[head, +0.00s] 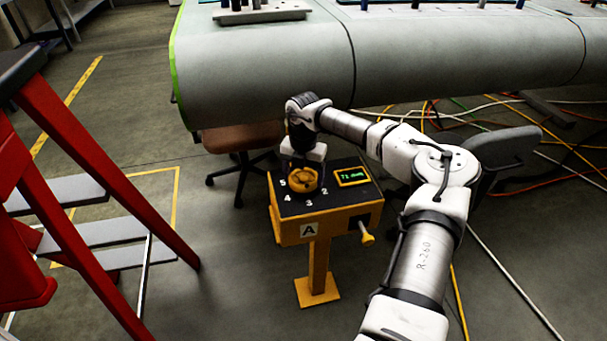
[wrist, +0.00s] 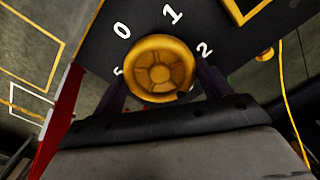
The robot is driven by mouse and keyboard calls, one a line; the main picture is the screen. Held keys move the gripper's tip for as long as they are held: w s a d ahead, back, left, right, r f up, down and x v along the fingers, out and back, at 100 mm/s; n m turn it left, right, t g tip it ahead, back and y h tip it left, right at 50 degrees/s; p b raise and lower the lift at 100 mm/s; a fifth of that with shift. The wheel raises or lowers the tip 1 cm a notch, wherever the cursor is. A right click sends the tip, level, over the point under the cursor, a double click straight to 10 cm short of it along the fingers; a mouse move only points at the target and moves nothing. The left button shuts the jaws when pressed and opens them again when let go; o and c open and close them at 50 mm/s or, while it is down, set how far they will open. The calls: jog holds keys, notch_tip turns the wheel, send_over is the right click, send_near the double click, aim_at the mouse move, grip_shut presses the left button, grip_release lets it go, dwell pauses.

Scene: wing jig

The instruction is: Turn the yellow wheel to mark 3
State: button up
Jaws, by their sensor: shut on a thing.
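The yellow wheel (head: 304,182) lies flat on the black top of a yellow box on a post, with white numbers around it. In the wrist view the wheel (wrist: 160,68) is seen from above, with 0, 1 and 2 readable beside it. In the head view 2, 3, 4 and 5 show. My gripper (head: 303,172) points down over the wheel and is shut on it, with a dark finger on either side of its rim. A small dark spot shows on the rim in the wrist view; I cannot tell whether it is a pointer.
A display (head: 353,176) with green digits, apparently 71 deg, sits right of the wheel. A yellow handle (head: 366,234) sticks out at the box's lower right. A red stepladder (head: 75,200) stands left. The large grey wing (head: 260,60) lies behind. Cables cross the floor at right.

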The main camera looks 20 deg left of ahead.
aim_at(303, 177)
jog(key=o, duration=1)
jog(key=shift+r, duration=0.15)
notch_tip(303, 177, up, 14)
jog(key=b, duration=0.1)
jog(key=shift+f, duration=0.2)
